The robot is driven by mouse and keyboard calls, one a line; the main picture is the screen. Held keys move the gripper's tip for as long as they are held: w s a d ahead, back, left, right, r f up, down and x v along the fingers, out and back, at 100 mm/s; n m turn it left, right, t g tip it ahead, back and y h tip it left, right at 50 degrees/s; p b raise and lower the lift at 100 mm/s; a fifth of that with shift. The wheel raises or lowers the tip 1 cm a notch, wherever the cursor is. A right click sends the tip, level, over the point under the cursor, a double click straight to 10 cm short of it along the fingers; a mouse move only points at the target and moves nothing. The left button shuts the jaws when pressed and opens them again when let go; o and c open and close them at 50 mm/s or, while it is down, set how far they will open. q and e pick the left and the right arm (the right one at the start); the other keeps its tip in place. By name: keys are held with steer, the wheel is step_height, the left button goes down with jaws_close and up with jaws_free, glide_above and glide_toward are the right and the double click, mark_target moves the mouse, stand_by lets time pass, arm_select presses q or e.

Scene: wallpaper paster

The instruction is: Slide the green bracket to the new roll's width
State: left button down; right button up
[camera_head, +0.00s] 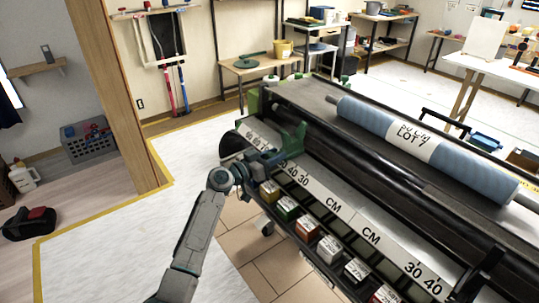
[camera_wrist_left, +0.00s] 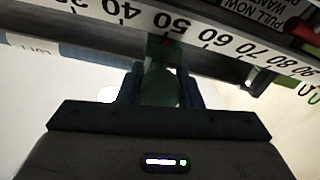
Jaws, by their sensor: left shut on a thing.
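The green bracket (camera_head: 292,138) sits on the machine's front ruled rail (camera_head: 333,205), toward its left end. My left gripper (camera_head: 272,160) reaches it from the front and is shut on it. In the left wrist view the green bracket (camera_wrist_left: 160,86) is between the two dark fingers, with its far end by the 50 on the scale (camera_wrist_left: 190,30). The blue new roll (camera_head: 440,150) with a white "LOT 7" label lies along the top of the machine. My right gripper is not in view.
Several small coloured boxes (camera_head: 307,228) line the machine's front below the rail. A dark roller runs behind the rail. A grey crate (camera_head: 88,143) stands at the left. The pale floor left of the machine is clear.

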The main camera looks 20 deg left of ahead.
arm_select(q)
steer(key=c, duration=1)
jaws_free()
steer(key=shift+c, duration=0.2)
steer(key=shift+s+a+f, duration=0.15)
steer(key=shift+s+a, duration=0.1)
steer(key=shift+s, duration=0.05)
steer(key=b+v, duration=0.2)
steer(key=v, duration=0.8)
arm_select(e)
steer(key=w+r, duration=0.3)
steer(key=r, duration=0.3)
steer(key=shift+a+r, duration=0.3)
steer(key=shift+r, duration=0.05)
arm_select(q)
steer(key=shift+d, duration=0.1)
